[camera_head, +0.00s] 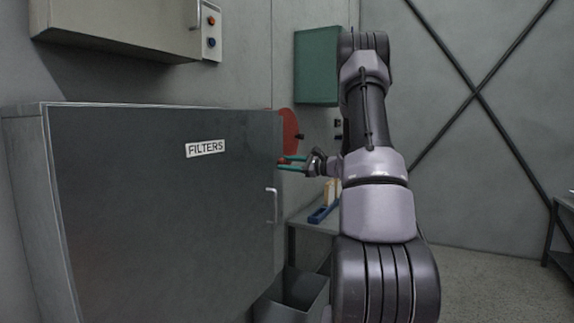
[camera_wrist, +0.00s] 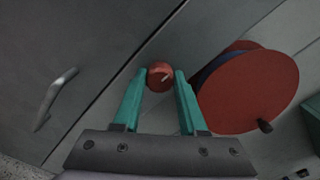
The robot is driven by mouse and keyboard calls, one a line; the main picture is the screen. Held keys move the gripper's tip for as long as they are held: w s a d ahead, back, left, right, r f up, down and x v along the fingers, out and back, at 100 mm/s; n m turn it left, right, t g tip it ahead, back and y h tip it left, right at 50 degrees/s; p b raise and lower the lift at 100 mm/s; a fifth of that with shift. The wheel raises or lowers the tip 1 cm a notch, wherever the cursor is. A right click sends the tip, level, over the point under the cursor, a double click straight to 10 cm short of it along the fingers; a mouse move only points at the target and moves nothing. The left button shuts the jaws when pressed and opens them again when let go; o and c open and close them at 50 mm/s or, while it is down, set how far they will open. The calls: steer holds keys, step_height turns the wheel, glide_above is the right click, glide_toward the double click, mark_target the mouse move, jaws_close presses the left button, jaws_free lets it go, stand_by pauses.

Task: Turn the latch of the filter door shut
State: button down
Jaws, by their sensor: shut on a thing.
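The filter door (camera_head: 150,220) is a dark grey panel with a FILTERS label (camera_head: 205,148) and a metal bar handle (camera_head: 272,205) near its right edge. It looks flush with its cabinet. The handle also shows at the left of the wrist view (camera_wrist: 55,97). The latch is a round red knob (camera_wrist: 160,74) with a short pale mark, close to the door's edge seam. My gripper (camera_wrist: 159,78), with green fingers, is shut on the knob, one finger on each side. In the head view my gripper (camera_head: 291,163) is at the door's upper right edge, and the knob is mostly hidden there.
A red reel (camera_wrist: 250,88) sits close beside my right finger in the wrist view. A green box (camera_head: 316,66) hangs behind. A bench (camera_head: 312,222) with a blue tool and an open grey bin (camera_head: 295,293) stand right of the door.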

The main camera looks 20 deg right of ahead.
steer(key=shift+f, duration=0.1)
steer(key=shift+c, duration=2.2)
jaws_free()
steer(key=v, duration=1.1)
